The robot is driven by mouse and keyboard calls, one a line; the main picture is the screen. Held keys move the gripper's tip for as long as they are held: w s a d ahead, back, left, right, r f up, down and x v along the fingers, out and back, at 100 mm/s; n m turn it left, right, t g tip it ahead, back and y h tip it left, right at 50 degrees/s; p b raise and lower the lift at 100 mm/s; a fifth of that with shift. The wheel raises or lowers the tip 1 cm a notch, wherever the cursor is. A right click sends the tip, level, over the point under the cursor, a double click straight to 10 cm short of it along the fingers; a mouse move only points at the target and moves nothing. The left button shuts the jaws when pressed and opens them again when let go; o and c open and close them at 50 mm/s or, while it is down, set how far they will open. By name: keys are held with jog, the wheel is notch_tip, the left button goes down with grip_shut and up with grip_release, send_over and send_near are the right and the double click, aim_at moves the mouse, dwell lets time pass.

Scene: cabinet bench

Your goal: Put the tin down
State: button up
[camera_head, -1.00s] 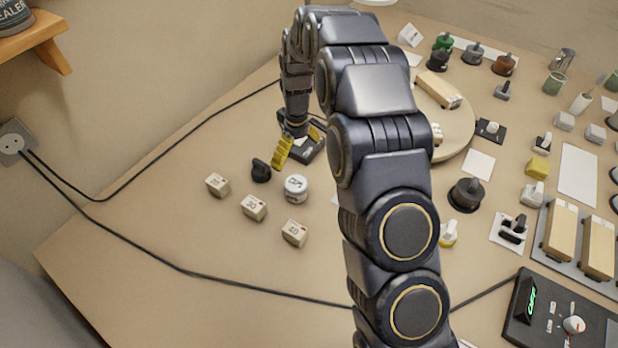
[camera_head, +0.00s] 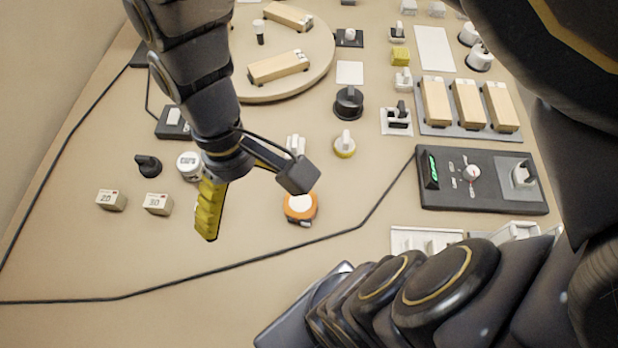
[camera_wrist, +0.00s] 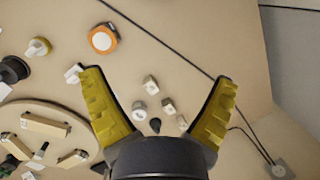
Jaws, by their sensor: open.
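The white round tin (camera_head: 188,165) stands upright on the bench, just left of my gripper (camera_head: 210,210) in the head view. Its lower right edge is close to or partly behind the gripper. My gripper is open and empty, with yellow ribbed fingers; one finger shows clearly in the head view, the other is hidden. In the wrist view both fingers are spread wide, and the tin (camera_wrist: 139,107) lies beyond them, nearer the left finger. No contact between the gripper and the tin can be made out.
Small numbered blocks (camera_head: 157,203) and a black knob-like piece (camera_head: 148,165) stand near the tin. An orange-rimmed round object (camera_head: 300,206) lies to the right. A black cable (camera_head: 250,262) crosses the bench front. Bare bench (camera_head: 120,260) lies at the front left.

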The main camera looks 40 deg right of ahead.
jog(key=shift+m+t+h, duration=0.4)
jog(key=shift+m, duration=0.4)
jog(key=s, duration=0.1)
jog(key=s+d, duration=0.1)
jog(key=s, duration=0.1)
jog(key=s+r, duration=0.1)
jog(key=s, duration=0.1)
jog(key=shift+s+d+r, duration=0.1)
jog(key=shift+s+d, duration=0.05)
jog(key=shift+d, duration=0.2)
